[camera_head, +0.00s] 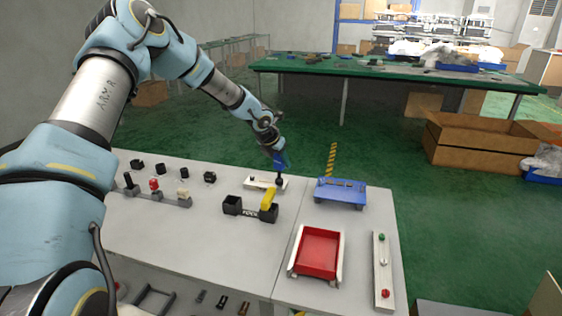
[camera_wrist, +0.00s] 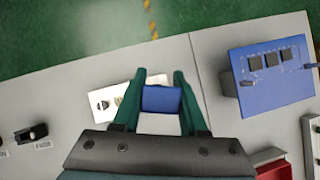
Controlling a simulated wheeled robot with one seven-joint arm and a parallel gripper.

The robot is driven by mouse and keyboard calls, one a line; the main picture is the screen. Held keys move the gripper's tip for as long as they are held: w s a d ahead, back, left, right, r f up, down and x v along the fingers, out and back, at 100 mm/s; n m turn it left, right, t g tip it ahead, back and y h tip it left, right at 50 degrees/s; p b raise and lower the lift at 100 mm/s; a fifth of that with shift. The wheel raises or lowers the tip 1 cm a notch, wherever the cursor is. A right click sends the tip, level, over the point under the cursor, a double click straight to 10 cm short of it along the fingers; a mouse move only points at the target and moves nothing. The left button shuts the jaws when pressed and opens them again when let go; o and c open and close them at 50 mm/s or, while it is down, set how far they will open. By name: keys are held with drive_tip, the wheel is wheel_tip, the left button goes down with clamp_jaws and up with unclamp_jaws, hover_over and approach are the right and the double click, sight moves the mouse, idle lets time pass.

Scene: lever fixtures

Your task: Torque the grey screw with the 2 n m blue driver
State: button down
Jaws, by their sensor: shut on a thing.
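My gripper (camera_head: 280,157) is shut on the blue driver (camera_head: 281,164), which points down with its dark lower end at the right part of a white plate (camera_head: 257,184). In the wrist view, the blue driver (camera_wrist: 160,99) sits between the two green fingers of my gripper (camera_wrist: 160,78). The white plate (camera_wrist: 118,88) shows partly behind the left finger, with a dark round screw-like part (camera_wrist: 103,105) on it. I cannot tell which part is the grey screw, or whether the driver tip touches it; the driver's tip is hidden in the wrist view.
A black holder (camera_head: 233,206) with a yellow driver (camera_head: 268,200) stands in front of the plate. A blue fixture (camera_head: 342,192) is to the right, with a red tray (camera_head: 319,252) nearer. Several small black parts and a lever strip (camera_head: 160,197) lie left.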

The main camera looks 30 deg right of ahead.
drive_tip(key=shift+r+p, duration=0.85)
drive_tip(key=shift+p, duration=0.25)
